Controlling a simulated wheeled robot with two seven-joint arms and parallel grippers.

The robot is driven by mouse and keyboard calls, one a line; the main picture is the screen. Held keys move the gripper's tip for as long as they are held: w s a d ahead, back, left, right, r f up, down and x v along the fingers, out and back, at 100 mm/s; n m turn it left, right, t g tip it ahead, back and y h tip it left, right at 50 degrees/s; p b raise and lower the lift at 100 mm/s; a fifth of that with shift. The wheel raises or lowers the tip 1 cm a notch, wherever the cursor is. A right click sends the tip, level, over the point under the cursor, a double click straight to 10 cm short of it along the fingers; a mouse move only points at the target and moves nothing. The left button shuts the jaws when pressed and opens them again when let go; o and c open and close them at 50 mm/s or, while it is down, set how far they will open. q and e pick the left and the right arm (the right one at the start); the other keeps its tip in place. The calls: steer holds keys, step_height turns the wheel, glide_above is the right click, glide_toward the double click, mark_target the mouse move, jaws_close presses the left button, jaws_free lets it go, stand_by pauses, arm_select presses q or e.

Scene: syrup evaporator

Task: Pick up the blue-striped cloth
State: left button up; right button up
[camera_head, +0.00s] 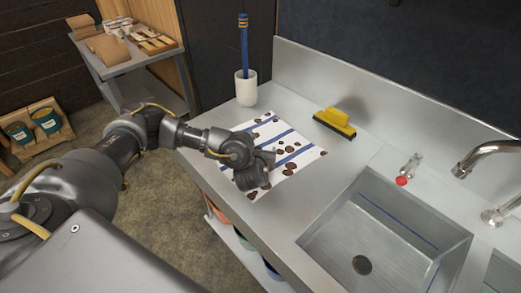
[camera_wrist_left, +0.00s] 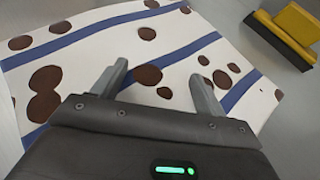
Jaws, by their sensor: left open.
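The blue-striped cloth (camera_head: 292,160) lies flat on the steel counter, white with blue stripes and brown spots. It fills much of the left wrist view (camera_wrist_left: 110,45). My left gripper (camera_head: 262,178) is over the cloth's near left part in the head view and hides some of it. In the left wrist view its two fingers (camera_wrist_left: 158,90) are apart with cloth showing between them and nothing held. I cannot tell whether the fingertips touch the cloth. My right gripper is not in view.
A yellow squeegee (camera_head: 336,120) lies right of the cloth. A white cup (camera_head: 246,90) with a blue-handled tool stands behind it. A sink (camera_head: 345,245) with a tap (camera_head: 485,150) and a small red-tipped valve (camera_head: 402,180) is at the right. A wall backs the counter.

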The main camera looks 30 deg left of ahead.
arm_select(q)
steer(key=shift+f, duration=0.1)
jaws_close()
stand_by(0.8)
step_height(320, 180, up, 12)
steer(key=p, duration=1.1)
step_height(320, 180, up, 9)
steer(key=p, duration=0.7)
